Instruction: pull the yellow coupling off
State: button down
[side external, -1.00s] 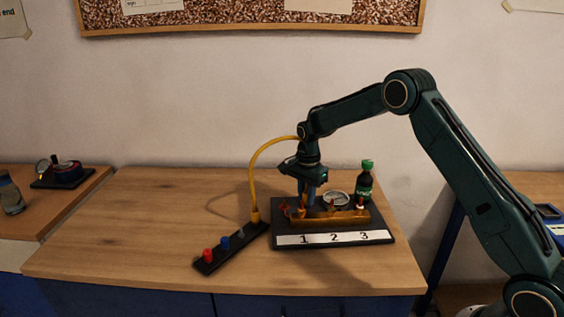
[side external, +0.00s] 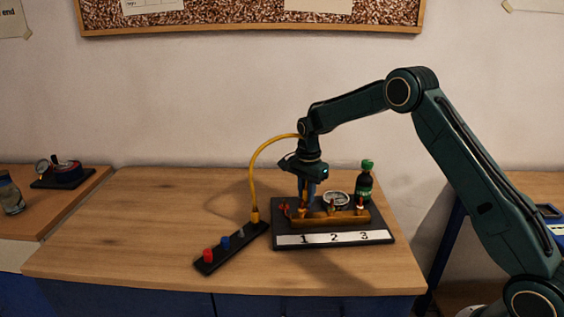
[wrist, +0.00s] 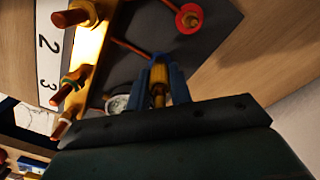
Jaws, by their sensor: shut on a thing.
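My gripper (side external: 307,196) points down over the left end of the brass manifold (side external: 340,218), near the label 1. In the wrist view its blue fingers (wrist: 158,80) are shut on the yellow coupling (wrist: 158,92), one finger on each side. The fingers mostly hide the coupling in the side view. I cannot tell whether it is still seated. A yellow hose (side external: 252,165) arches from a plug on the dark strip (side external: 222,257) up behind my wrist.
A round gauge (side external: 336,198) and a dark bottle with a green cap (side external: 365,180) stand behind the manifold. Several pegs stick out of the manifold. A red disc (wrist: 190,18) is beside it in the wrist view. The bench's left part is clear.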

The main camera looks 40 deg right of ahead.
jog(key=shift+r, duration=2.05)
jog(key=shift+r, duration=0.1)
